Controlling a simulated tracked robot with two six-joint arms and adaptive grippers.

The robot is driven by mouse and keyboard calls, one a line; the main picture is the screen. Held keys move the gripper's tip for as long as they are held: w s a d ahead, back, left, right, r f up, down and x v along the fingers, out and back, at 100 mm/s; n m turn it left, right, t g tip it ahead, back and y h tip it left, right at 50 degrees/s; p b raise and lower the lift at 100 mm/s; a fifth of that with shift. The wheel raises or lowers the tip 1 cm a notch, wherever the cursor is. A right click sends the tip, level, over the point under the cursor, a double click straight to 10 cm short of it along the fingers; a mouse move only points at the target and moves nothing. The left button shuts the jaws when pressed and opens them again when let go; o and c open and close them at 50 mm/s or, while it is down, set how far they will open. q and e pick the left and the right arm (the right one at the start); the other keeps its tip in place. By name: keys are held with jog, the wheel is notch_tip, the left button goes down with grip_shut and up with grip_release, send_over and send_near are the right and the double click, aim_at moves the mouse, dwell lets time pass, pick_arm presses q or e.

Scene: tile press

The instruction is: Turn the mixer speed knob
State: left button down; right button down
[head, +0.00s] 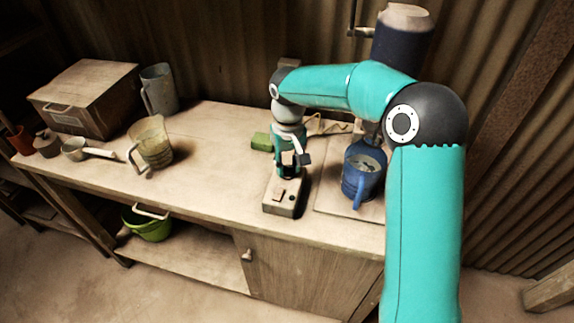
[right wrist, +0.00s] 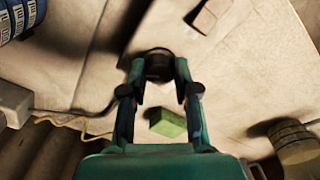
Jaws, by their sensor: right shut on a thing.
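The mixer has a dark motor head (head: 402,40) at the back right, above a blue jug (head: 360,180). A small beige control box (head: 283,196) stands at the front of the bench, left of the jug. My right gripper (head: 290,172) points down over the box's rear part and hides the knob in the head view. In the right wrist view, the round dark knob (right wrist: 158,64) sits between the fingertips of my right gripper (right wrist: 160,80), which is shut on it. The knob's pointer cannot be made out. My left gripper is not in view.
A green block (head: 261,141) lies behind the box and shows in the right wrist view (right wrist: 167,123). A clear jug (head: 150,142), a scoop (head: 75,150), a grey pitcher (head: 158,90) and a wooden box (head: 85,97) stand left. The bench between is clear.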

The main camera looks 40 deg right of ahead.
aim_at(288, 168)
jog(key=c, duration=0.9)
grip_release()
jog(key=shift+o, duration=0.2)
notch_tip(288, 168, up, 12)
